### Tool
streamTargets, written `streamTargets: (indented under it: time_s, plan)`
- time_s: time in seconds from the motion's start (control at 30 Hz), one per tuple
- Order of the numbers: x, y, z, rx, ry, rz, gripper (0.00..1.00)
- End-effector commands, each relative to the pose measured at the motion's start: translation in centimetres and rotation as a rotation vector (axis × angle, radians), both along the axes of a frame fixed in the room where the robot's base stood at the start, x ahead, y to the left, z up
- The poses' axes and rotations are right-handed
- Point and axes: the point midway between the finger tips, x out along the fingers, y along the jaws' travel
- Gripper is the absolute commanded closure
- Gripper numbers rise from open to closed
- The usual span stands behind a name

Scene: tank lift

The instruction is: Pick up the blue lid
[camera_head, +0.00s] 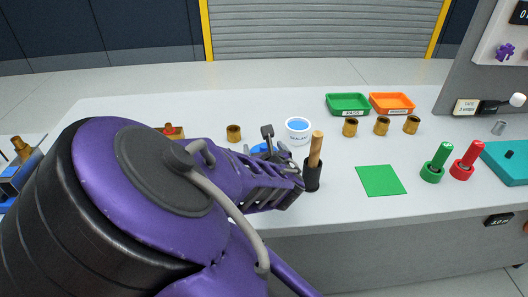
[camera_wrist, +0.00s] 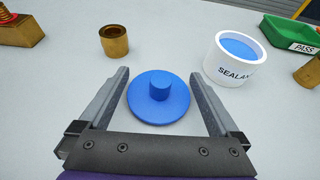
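The blue lid (camera_wrist: 158,98) is a flat round disc with a short cylindrical knob on top. It lies on the table, knob up, in the middle of the wrist view. My gripper (camera_wrist: 158,76) is open, with one finger on each side of the lid. I cannot tell how high the fingers are above the table. In the head view only part of the lid (camera_head: 259,148) shows behind my gripper (camera_head: 282,160); the rest is hidden by my arm.
A white sealant tub (camera_wrist: 234,58) with blue contents stands close right of the lid. A brass cup (camera_wrist: 114,40) stands behind it on the left. A wooden-handled brush in a black holder (camera_head: 313,172) stands near my gripper. A green square (camera_head: 380,180) lies to the right.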

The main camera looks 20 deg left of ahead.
Motion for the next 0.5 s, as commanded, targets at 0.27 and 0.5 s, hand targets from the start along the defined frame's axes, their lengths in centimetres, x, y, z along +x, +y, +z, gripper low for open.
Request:
streamTargets:
  time_s: [0.27,0.5]
  plan:
    - [-0.01,-0.03,-0.06,-0.001,0.002,0.000,0.54]
    - [-0.02,-0.04,-0.12,-0.003,0.002,-0.001,0.97]
